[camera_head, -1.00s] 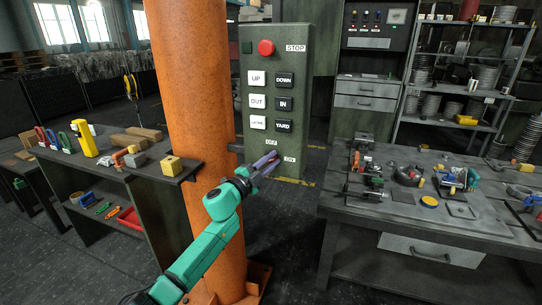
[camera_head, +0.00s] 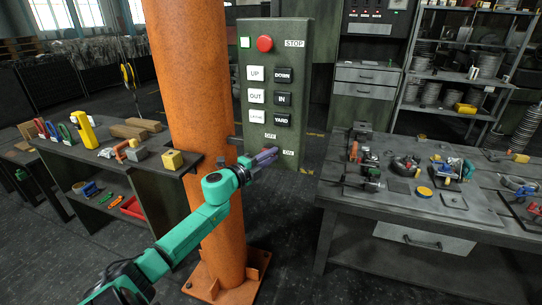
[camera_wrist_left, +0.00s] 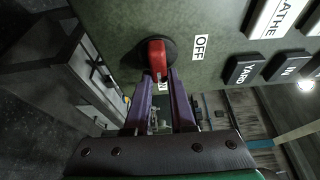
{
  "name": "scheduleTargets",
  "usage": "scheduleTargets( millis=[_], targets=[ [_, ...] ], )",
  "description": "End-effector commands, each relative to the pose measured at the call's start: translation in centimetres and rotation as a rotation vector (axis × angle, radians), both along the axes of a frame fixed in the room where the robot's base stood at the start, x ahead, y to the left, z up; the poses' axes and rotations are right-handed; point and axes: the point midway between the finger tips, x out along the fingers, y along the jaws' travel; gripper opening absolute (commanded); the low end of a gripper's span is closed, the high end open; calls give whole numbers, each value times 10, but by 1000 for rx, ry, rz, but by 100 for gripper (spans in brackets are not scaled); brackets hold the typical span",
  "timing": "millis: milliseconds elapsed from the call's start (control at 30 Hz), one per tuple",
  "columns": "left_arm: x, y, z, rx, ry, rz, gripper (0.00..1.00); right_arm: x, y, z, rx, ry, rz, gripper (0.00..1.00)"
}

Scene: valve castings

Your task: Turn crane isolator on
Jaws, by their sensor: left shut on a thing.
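The crane control panel (camera_head: 279,60) is a tall green-grey box with a red stop button, labelled push buttons and OFF and ON labels near its bottom. The crane isolator is a red knob (camera_wrist_left: 157,57) on a dark round base; its handle points towards the partly hidden ON label, with OFF to its right in the wrist view. My left gripper (camera_head: 268,157) is at the panel's lower edge. Its purple fingers (camera_wrist_left: 160,80) are shut on the red handle. In the head view the gripper hides the knob.
An orange column (camera_head: 190,90) stands left of the panel, close to my left arm. A bench (camera_head: 200,160) with tools and blocks is at the left. A workbench (camera_head: 400,212) with valve parts is at the right. Dark floor lies open between column and workbench.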

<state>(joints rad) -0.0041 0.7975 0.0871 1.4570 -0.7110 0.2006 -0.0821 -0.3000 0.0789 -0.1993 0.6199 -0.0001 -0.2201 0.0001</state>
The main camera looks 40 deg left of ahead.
Motion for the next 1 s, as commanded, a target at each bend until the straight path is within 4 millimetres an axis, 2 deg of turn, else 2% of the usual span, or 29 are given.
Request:
scheduleTargets(
  millis=[200,233,300,833,1000],
  targets=[
    [0,3,0,2,0,8,0,0,-1,0,-1,0,1,52],
    [0,3,1,2,0,8,26,0,-1,0,-1,0,1,52],
    [0,3,1,1,-1,8,52,0,-2,0,-2,1,1,52],
    [-1,1,1,0,-1,2,52,0,-1,0,-2,1,2,52],
    [-13,1,-1,-1,0,2,52,0,-1,-2,-2,0,2,52]
  ],
)
